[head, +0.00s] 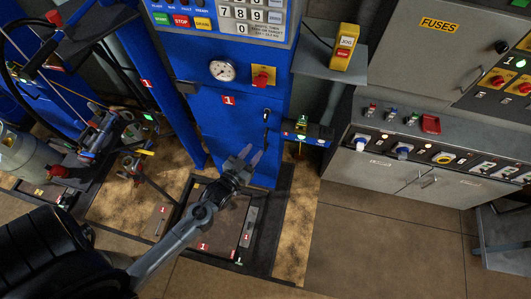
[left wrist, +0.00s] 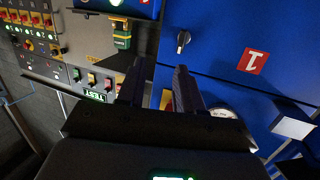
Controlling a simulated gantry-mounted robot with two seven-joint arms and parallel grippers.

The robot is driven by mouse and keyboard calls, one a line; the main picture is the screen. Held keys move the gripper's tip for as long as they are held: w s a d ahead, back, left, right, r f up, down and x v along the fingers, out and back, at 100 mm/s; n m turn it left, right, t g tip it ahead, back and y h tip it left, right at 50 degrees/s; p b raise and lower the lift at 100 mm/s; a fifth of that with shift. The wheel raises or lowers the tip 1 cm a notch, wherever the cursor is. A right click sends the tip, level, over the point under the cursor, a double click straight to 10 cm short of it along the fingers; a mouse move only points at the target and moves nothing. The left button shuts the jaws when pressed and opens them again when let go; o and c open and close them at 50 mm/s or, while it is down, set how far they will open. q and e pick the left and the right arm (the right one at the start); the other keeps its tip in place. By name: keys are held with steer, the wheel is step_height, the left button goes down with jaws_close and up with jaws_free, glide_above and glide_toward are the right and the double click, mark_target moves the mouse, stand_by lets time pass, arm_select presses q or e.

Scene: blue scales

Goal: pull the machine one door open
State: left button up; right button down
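Machine one is a tall blue cabinet with a red "1" label (head: 229,100) on its front. A small black handle (head: 266,115) sits right of that label; it also shows in the left wrist view (left wrist: 183,40), left of the label (left wrist: 253,60). The blue door panel (head: 225,135) looks closed. My left gripper (head: 250,155) is in front of the cabinet's lower part, below the handle in the picture. Its fingers are apart with nothing between them, and it appears clear of the handle. It shows in the left wrist view too (left wrist: 158,85). My right gripper is in neither view.
A pressure gauge (head: 223,71) and red knob (head: 263,76) sit above the handle. A small box with lit buttons (head: 305,131) juts out right of the door. A grey switch cabinet (head: 400,165) stands further right. Floor at lower right (head: 370,250) is clear.

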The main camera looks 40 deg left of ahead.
arm_select(q)
steer(key=w+a+f+n+t+y+b, duration=0.1)
steer(key=a+f+b, duration=0.1)
steer(key=f+b, duration=0.5)
steer(key=w+a+f+y+b, duration=0.15)
steer(key=f+b, duration=0.25)
steer(key=f, duration=0.5)
steer(key=b, duration=0.6)
glide_toward(265, 144)
steer(key=shift+n, duration=0.3)
steer(key=b+x, duration=0.2)
steer(key=x, duration=0.8)
steer(key=shift+w+a+f, duration=0.1)
steer(key=shift+w+a, duration=0.1)
steer(key=shift+w, duration=0.15)
jaws_close()
